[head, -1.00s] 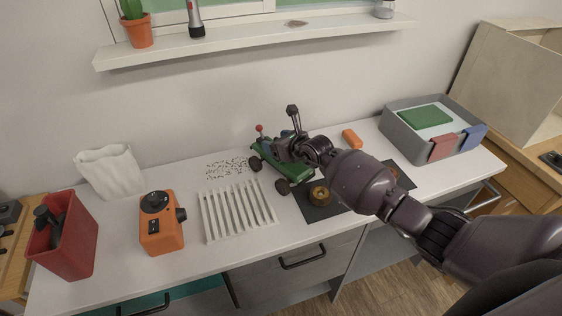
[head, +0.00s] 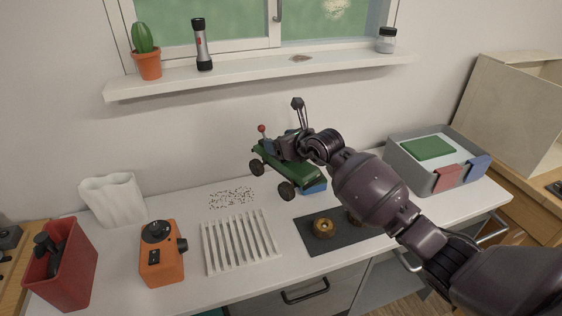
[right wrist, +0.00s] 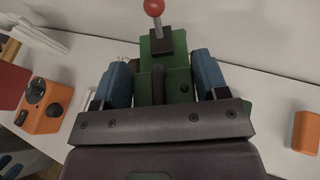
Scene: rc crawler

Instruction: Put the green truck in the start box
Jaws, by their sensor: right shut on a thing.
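The green truck (head: 271,166) has dark wheels and a post with a red ball on top. My right gripper (head: 284,146) is shut on it and holds it above the back middle of the counter. In the right wrist view, the gripper's blue fingers (right wrist: 162,80) stand on both sides of the truck's green body (right wrist: 155,50). My wrist hides part of the truck. My left gripper is out of view. I cannot tell which thing is the start box.
A grey tray (head: 404,170) stands at the right. A dark mat (head: 318,245) with brass rings, a white slatted rack (head: 240,240) and a pebble patch (head: 231,198) lie in front. An orange device (head: 161,265) and a red bin (head: 75,280) stand left. A shelf (head: 240,75) runs behind.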

